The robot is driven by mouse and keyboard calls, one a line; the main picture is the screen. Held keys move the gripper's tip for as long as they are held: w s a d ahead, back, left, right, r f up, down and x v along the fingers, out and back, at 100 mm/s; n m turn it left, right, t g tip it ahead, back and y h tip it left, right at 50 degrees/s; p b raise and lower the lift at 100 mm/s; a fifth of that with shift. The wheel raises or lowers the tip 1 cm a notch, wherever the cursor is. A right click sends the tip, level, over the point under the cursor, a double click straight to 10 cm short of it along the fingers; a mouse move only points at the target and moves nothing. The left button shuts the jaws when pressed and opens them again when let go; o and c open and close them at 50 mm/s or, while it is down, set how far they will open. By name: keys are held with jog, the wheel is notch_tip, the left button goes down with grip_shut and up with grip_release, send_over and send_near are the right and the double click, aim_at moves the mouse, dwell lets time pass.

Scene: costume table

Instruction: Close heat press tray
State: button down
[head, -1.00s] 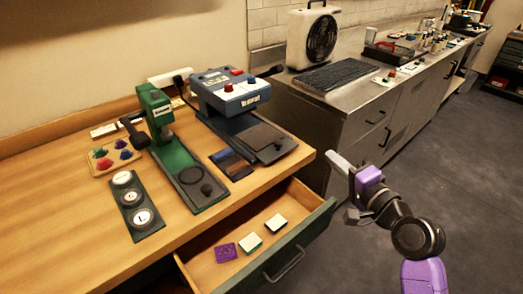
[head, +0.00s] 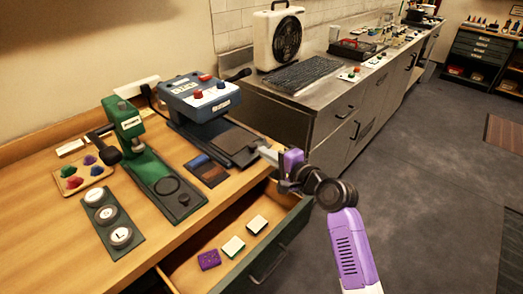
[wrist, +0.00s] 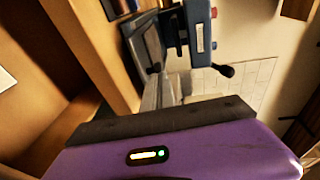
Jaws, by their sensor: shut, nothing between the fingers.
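The blue heat press (head: 199,95) stands at the back right of the wooden table, with red and dark knobs on top. Its dark flat tray (head: 232,141) sticks out from under the head toward the table's front right corner. In the wrist view the press (wrist: 198,30) is at the top and its tray (wrist: 153,45) lies left of it. My gripper (head: 266,151) is shut and empty, with its tips close to the tray's front edge. I cannot tell whether they touch it.
An open drawer (head: 262,266) with purple and white pieces juts out below the table's front. A green press (head: 135,135) stands left of the blue one, beside a dark swatch card (head: 207,170). A steel counter (head: 300,93) stands behind to the right.

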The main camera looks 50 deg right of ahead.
aim_at(240, 145)
jog(key=shift+x, duration=1.2)
jog(key=shift+w, duration=0.1)
jog(key=x, duration=0.3)
jog(key=a+r+x, duration=0.1)
jog(key=x, duration=0.5)
jog(key=shift+w+a+r, duration=0.2)
jog(key=shift+w+r, duration=0.1)
